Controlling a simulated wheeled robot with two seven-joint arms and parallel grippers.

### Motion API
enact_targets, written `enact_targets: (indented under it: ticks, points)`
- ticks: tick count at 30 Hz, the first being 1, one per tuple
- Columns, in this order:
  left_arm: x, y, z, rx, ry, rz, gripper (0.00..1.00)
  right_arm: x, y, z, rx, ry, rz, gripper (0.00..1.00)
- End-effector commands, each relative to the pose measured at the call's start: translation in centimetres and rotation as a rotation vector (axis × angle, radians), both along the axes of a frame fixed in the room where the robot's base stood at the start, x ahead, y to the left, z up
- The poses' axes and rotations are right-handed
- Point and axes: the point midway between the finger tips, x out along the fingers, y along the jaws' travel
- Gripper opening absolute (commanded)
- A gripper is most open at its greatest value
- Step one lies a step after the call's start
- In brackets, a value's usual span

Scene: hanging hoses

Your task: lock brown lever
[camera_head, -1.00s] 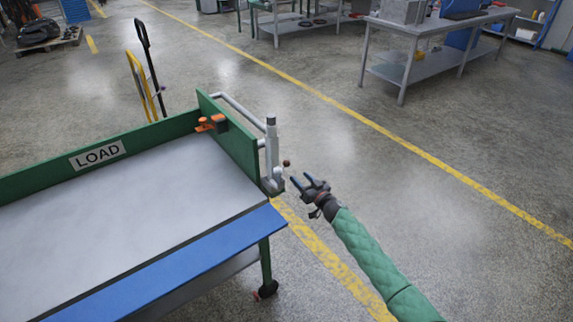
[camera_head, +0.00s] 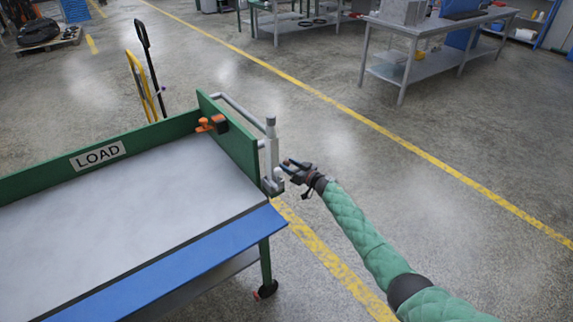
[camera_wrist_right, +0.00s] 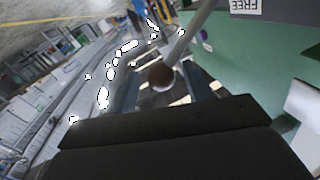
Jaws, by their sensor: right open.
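The brown lever shows in the right wrist view as a round brown knob (camera_wrist_right: 162,76) on a pale rod (camera_wrist_right: 190,40) that runs up and to the right. The knob appears between my right gripper's two fingers; I cannot tell whether they touch it. In the head view my right gripper (camera_head: 286,167) is open beside the pale grey upright fixture (camera_head: 271,147) at the cart's right corner. It hides the brown knob there. My left gripper is not in view.
The green cart (camera_head: 228,135) marked LOAD has a grey top and a blue front edge (camera_head: 180,262). An orange clamp-like part (camera_head: 206,125) sits at its back corner. Open floor lies to the right, with workbenches (camera_head: 425,38) farther back.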

Motion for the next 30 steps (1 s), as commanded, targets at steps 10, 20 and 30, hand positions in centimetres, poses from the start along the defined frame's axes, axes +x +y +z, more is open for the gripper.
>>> enact_targets:
  ticks: [10,20,30]
  points:
    - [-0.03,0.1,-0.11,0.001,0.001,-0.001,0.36,0.91,1.07,-0.05,0.0,0.001,0.0,0.5]
    - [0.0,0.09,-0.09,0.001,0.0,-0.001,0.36,0.89,1.04,-0.06,0.0,0.001,0.0,0.2]
    - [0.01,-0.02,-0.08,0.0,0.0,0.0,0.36,0.93,0.95,-0.28,0.007,0.007,0.0,0.0]
